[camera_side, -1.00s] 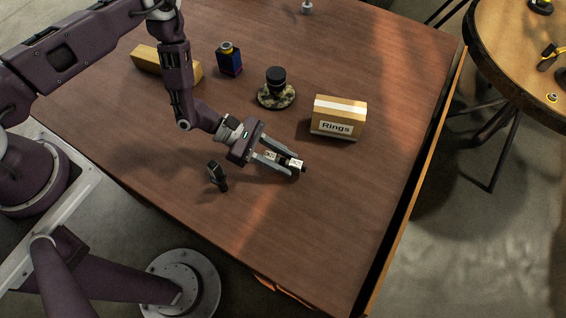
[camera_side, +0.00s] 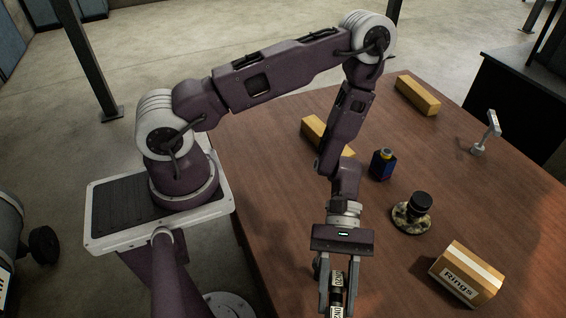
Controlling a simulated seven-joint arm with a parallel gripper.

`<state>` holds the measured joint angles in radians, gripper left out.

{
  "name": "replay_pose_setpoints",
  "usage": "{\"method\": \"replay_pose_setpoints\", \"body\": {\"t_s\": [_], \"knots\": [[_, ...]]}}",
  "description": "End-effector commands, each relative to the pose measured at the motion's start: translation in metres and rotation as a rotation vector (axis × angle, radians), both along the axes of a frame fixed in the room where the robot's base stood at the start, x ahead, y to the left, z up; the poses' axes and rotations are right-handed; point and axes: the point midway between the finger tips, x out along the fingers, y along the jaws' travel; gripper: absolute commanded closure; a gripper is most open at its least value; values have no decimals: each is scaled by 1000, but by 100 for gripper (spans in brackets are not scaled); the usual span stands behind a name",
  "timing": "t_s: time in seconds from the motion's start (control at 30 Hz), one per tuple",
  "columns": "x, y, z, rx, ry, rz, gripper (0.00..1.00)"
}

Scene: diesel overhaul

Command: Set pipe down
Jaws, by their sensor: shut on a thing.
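My gripper (camera_side: 338,290) is at the bottom of the side view, pointing down the picture over the near part of the table. Its two grey fingers are shut on the pipe (camera_side: 337,279), a small dark piece with white lettered labels. The lower end of the pipe and the fingertips run close to the bottom edge of the picture. I cannot tell whether the pipe touches the table.
On the wooden table (camera_side: 400,265), a box marked Rings (camera_side: 466,275) is right of my gripper. A black-topped round piece (camera_side: 411,213), a blue bottle (camera_side: 383,165) and yellow blocks (camera_side: 417,95) stand farther back. A dark item (camera_side: 317,267) shows beside my gripper's left finger.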

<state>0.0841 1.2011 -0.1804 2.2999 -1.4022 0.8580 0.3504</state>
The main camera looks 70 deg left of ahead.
Motion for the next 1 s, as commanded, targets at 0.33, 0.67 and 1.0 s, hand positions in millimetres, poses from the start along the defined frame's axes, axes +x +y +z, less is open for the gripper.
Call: {"method": "replay_pose_setpoints", "body": {"t_s": [0.33,0.67,1.0], "knots": [[-127,136,10,3,3,-771,100],[-131,351,0,4,6,-1590,100],[1,503,-24,3,7,-2375,100]]}}
